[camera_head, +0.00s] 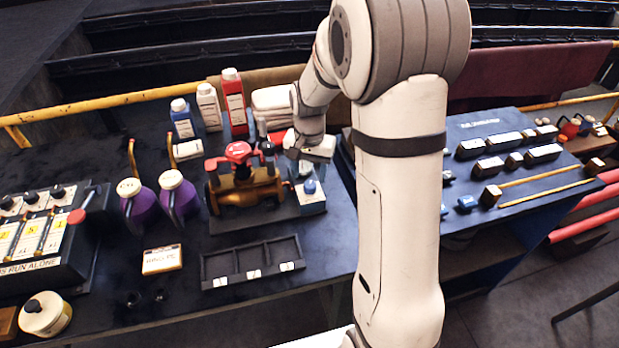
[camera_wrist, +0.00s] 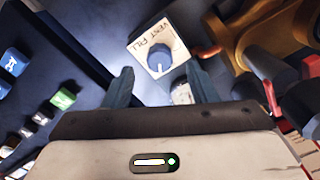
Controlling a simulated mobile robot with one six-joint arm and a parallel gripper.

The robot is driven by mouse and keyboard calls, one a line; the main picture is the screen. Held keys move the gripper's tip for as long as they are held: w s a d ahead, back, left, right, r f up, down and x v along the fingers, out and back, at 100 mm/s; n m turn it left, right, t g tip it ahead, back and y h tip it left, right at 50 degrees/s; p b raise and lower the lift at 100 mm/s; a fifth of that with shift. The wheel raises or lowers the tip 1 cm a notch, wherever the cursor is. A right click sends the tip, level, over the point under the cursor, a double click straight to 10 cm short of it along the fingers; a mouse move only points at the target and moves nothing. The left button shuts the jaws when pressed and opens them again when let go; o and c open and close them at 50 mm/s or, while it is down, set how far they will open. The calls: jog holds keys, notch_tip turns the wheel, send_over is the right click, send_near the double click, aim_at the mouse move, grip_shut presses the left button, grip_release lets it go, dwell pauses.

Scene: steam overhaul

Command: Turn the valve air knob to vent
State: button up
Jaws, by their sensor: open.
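The air knob (camera_wrist: 160,58) is a round blue knob on a pale plate (camera_wrist: 140,44) lettered "VENT" and "FILL". A short white mark shows on the knob's lower side in the wrist view; I cannot tell which word it points to. In the head view the knob (camera_head: 309,187) tops a small light box (camera_head: 312,204) at the right end of the valve stand. My gripper (camera_wrist: 160,68) is open, its two fingers apart on either side of the knob in the picture. It appears above the knob, and no contact shows. My gripper (camera_head: 304,168) partly covers the area behind the knob in the head view.
A brass valve with a red handwheel (camera_head: 238,151) stands close left of the knob. Purple jugs (camera_head: 178,195), bottles (camera_head: 233,100) and a black divided tray (camera_head: 250,264) are nearby. A blue-black panel with labelled blocks (camera_head: 487,167) lies to the right.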

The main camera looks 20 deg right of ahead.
aim_at(310, 185)
jog(key=shift+f, duration=2.1)
jog(key=shift+c, duration=0.4)
jog(key=c, duration=0.9)
